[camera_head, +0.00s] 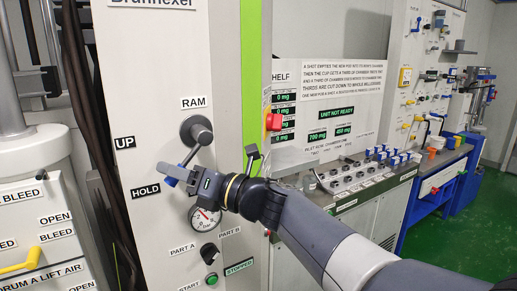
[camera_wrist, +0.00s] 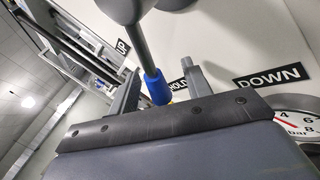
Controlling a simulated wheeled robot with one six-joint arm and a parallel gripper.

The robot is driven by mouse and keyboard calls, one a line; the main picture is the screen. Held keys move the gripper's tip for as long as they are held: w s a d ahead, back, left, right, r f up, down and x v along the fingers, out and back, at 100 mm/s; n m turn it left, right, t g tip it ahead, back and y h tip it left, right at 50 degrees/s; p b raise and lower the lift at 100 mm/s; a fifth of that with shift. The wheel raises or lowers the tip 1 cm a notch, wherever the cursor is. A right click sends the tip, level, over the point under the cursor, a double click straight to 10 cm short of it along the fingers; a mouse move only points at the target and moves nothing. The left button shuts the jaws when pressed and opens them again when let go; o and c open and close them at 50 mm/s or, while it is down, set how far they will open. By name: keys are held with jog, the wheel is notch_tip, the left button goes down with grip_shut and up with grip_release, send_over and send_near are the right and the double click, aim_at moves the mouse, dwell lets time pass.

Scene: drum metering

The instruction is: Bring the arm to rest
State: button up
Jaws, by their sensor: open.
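My gripper (camera_head: 180,174) is in front of the grey press panel, beside the RAM lever (camera_head: 197,131). The lever has a grey hub and a rod slanting down to a blue grip (camera_head: 170,181). In the wrist view, the two grey fingers (camera_wrist: 162,88) stand apart, with the lever's blue grip (camera_wrist: 156,86) between them. I cannot tell whether either finger touches it. The HOLD label (camera_head: 146,192) is left of the gripper, and the UP label (camera_head: 125,142) is higher up. The DOWN label (camera_wrist: 268,77) shows in the wrist view.
A pressure gauge (camera_head: 206,219) sits just below my gripper. A red button (camera_head: 273,121) and a small black lever (camera_head: 252,153) are to the right. A bench with blue-and-white cups (camera_head: 381,156) and a green floor (camera_head: 490,215) lie further right.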

dwell(0.5)
jog(key=shift+a+m, duration=0.1)
jog(key=shift+m, duration=0.2)
jog(key=b+v, duration=0.2)
jog(key=v, duration=0.8)
jog(key=shift+y, duration=0.3)
jog(key=p+x, duration=0.1)
jog(key=x, duration=0.8)
jog(key=shift+a+p, duration=0.35)
jog(key=shift+w+a, duration=0.15)
jog(key=shift+w, duration=0.15)
jog(key=shift+d+f+n+h+p, duration=0.3)
jog(key=shift+d+n+h, duration=0.1)
jog(key=shift+n, duration=0.1)
jog(key=shift+w+f, duration=0.1)
